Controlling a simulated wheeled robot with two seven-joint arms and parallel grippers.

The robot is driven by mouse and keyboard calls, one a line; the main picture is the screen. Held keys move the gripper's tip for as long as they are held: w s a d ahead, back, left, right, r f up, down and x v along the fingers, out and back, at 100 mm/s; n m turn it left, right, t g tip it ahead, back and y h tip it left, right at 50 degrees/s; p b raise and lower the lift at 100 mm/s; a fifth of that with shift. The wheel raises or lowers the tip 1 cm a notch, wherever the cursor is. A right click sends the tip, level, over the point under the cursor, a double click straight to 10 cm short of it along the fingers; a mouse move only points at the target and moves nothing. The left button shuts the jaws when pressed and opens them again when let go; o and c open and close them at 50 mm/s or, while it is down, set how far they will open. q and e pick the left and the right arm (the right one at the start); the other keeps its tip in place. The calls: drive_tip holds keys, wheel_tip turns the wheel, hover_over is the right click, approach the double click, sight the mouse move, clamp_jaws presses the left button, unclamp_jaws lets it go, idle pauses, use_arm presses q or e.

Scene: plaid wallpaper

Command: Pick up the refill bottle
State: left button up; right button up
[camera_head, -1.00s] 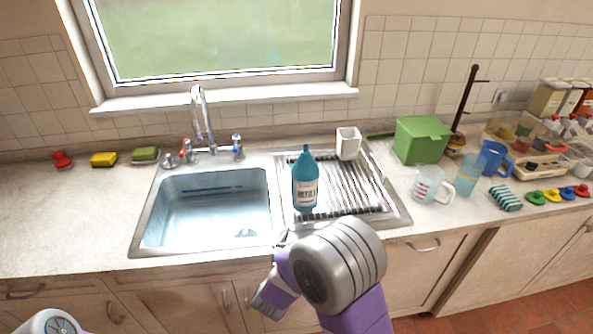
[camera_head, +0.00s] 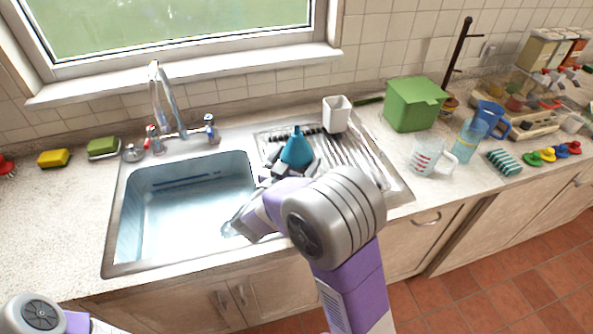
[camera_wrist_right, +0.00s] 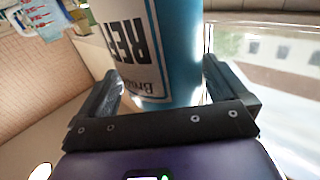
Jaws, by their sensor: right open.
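The refill bottle (camera_head: 297,150) is blue with a tapered top and stands upright on the ridged drainboard right of the sink. In the head view its lower part is hidden behind my right gripper (camera_head: 290,168) and wrist. In the right wrist view the bottle (camera_wrist_right: 165,50) shows its white label close up, between the two dark fingers of the open right gripper (camera_wrist_right: 165,90). I cannot tell whether the fingers touch it. Only a part of my left arm shows at the bottom left; its gripper is out of view.
The sink basin (camera_head: 185,205) lies left of the bottle, below the faucet (camera_head: 165,100). A white cup (camera_head: 336,113) stands just behind right.

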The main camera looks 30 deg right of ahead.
drive_tip(key=shift+w+d, duration=0.3)
drive_tip(key=shift+d, duration=0.15)
drive_tip(key=c, duration=1.1)
